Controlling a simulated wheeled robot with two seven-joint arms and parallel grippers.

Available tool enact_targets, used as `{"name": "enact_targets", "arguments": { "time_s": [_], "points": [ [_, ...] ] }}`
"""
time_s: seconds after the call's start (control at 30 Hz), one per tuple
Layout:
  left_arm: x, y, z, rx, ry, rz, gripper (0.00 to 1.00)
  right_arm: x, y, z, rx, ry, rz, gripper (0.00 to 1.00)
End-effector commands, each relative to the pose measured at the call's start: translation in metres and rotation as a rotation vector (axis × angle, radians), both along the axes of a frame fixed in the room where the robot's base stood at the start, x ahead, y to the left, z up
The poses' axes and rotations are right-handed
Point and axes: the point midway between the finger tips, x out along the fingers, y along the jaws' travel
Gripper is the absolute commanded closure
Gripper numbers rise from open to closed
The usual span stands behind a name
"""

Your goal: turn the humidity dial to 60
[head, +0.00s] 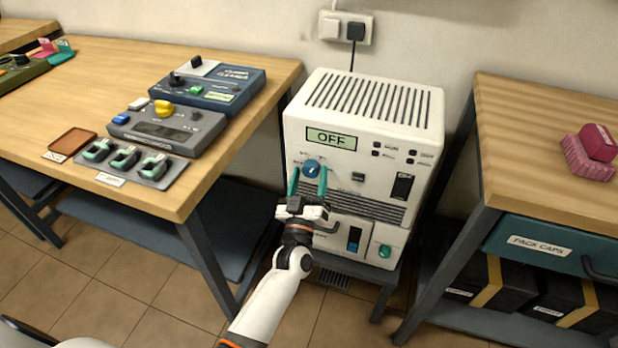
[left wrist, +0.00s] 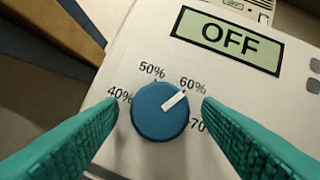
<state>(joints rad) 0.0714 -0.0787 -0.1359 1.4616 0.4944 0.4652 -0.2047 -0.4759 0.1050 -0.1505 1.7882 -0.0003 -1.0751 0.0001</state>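The humidity dial (head: 311,169) is a round blue knob on the front of a cream-coloured machine (head: 362,149). In the left wrist view the dial (left wrist: 160,110) has a white pointer mark aimed up and right, at or very near the 60% label. Labels for 40%, 50% and 70% are around it. The display (left wrist: 228,40) above reads OFF. My left gripper (head: 307,180) has green fingers, open, one on each side of the dial. In the wrist view a gap shows between each finger and the dial. My right gripper is not in view.
A wooden bench (head: 230,80) with several control boxes and a tool tray stands left. Another wooden bench (head: 540,110) with a teal drawer (head: 560,248) stands right. A black rocker switch (head: 402,187) and a green knob (head: 384,251) are on the machine's front.

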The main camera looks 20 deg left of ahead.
Motion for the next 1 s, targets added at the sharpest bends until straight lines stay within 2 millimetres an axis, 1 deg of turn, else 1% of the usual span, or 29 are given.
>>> {"name": "enact_targets", "arguments": {
  "time_s": [0.17,0.27,0.37,0.6,0.7,0.83,1.0],
  "points": [
    [-0.001,0.000,0.000,0.000,-0.001,0.000,0.41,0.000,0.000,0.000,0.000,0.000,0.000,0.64],
    [-0.007,-0.001,-0.003,0.001,0.001,0.000,0.41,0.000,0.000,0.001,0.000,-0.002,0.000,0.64],
    [-0.020,-0.002,-0.008,0.002,0.002,0.001,0.41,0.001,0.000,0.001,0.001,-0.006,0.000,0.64],
    [-0.069,-0.008,-0.027,0.002,0.004,-0.001,0.41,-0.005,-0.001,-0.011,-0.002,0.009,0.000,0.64],
    [-0.086,-0.010,-0.033,0.001,0.002,0.000,0.41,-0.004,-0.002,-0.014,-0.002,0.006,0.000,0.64],
    [-0.102,-0.012,-0.039,0.001,0.001,0.000,0.41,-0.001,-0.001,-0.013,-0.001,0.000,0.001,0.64],
    [-0.111,-0.013,-0.042,0.000,0.000,-0.001,0.41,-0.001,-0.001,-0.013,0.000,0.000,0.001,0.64]
  ]
}}
